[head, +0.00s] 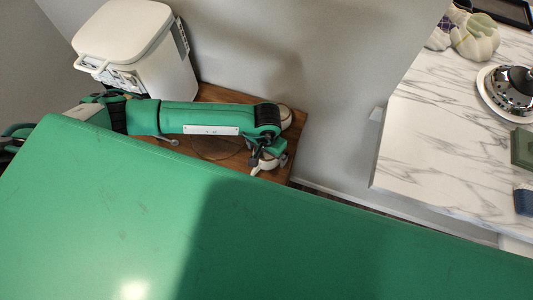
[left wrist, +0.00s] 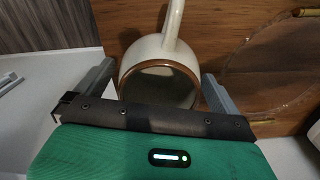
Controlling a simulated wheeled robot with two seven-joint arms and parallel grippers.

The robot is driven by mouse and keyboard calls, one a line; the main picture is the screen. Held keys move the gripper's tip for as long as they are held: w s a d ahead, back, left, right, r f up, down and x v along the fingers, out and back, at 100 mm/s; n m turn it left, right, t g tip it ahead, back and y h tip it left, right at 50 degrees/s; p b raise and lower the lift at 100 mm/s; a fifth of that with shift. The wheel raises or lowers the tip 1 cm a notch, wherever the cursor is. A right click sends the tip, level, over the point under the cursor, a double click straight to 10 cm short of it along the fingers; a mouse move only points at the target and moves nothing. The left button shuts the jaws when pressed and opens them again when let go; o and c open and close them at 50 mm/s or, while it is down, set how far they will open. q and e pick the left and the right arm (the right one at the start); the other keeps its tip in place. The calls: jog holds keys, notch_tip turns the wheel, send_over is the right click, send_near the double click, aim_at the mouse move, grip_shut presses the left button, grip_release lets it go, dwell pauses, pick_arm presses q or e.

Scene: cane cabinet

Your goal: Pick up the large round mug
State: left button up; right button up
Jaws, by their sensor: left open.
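The large round mug (left wrist: 150,52) is cream with a brown rim. In the left wrist view it lies between the two fingers of my left gripper (left wrist: 158,78), its open mouth toward the camera and its handle at the top. The fingers are apart, one on each side of the mug; I cannot tell whether either touches it. In the head view my left gripper (head: 268,158) is over the right end of the wooden cabinet top (head: 298,128). A pale piece shows beside it there, mostly hidden by the gripper. My right gripper is not in view.
A white lidded bin (head: 135,50) stands at the cabinet's back left. A round, clear-looking dish (left wrist: 275,70) lies right of the mug in the left wrist view. A marble counter (head: 430,120) with several objects is at right. A grey wall (head: 330,60) stands behind.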

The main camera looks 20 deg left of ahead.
pick_arm(q)
jog(key=c, duration=1.1)
jog(key=shift+c, duration=0.3)
jog(key=shift+r, duration=0.15)
jog(key=shift+r+b, duration=0.3)
jog(key=shift+r, duration=0.35)
notch_tip(320, 180, up, 18)
jog(key=b, duration=0.4)
jog(key=shift+r+b, duration=0.25)
jog(key=shift+b, duration=0.1)
